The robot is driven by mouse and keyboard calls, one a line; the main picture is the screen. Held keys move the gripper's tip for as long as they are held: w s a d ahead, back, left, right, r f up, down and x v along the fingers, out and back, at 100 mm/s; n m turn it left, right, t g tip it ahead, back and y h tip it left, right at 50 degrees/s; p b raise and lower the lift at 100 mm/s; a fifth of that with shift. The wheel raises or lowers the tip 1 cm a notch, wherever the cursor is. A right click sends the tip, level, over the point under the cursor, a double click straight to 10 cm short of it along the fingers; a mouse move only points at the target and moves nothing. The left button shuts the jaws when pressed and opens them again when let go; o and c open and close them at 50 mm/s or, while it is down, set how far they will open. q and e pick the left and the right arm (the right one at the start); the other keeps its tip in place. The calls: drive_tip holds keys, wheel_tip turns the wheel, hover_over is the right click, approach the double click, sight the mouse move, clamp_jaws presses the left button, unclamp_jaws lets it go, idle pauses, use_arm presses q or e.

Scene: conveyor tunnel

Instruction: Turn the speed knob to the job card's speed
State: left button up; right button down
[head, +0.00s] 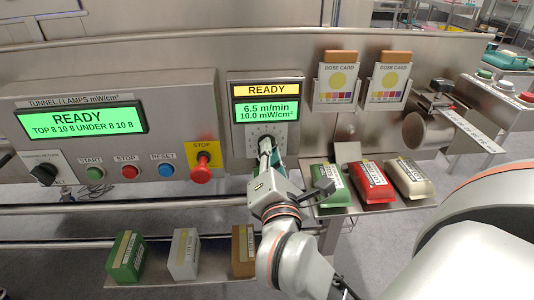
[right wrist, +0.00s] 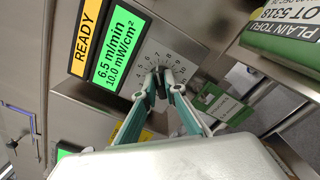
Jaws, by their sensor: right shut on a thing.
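The speed panel's green display (head: 266,110) reads 6.5 m/min and 10.0 mW/cm², under a yellow READY strip. The same display (right wrist: 118,45) shows in the right wrist view. Below it is the numbered dial face (head: 255,132), also in the right wrist view (right wrist: 152,58). My right gripper (head: 265,146) is at the dial. In the right wrist view its fingertips (right wrist: 162,73) are shut on the speed knob, which they mostly hide. The knob's pointer cannot be made out. I cannot make out a job card. My left gripper is not in view.
A lamp panel (head: 90,110) at left has several buttons and a red stop knob (head: 201,172). Two dose cards (head: 337,85) (head: 388,85) hang at upper right. Packs in green (head: 330,183), red (head: 370,180) and white (head: 411,178) lie on a shelf beside my right arm.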

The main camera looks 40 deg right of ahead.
drive_tip(key=m, duration=0.6)
drive_tip(key=shift+f, duration=0.15)
drive_tip(key=shift+m, duration=0.3)
drive_tip(key=c, duration=2.1)
unclamp_jaws()
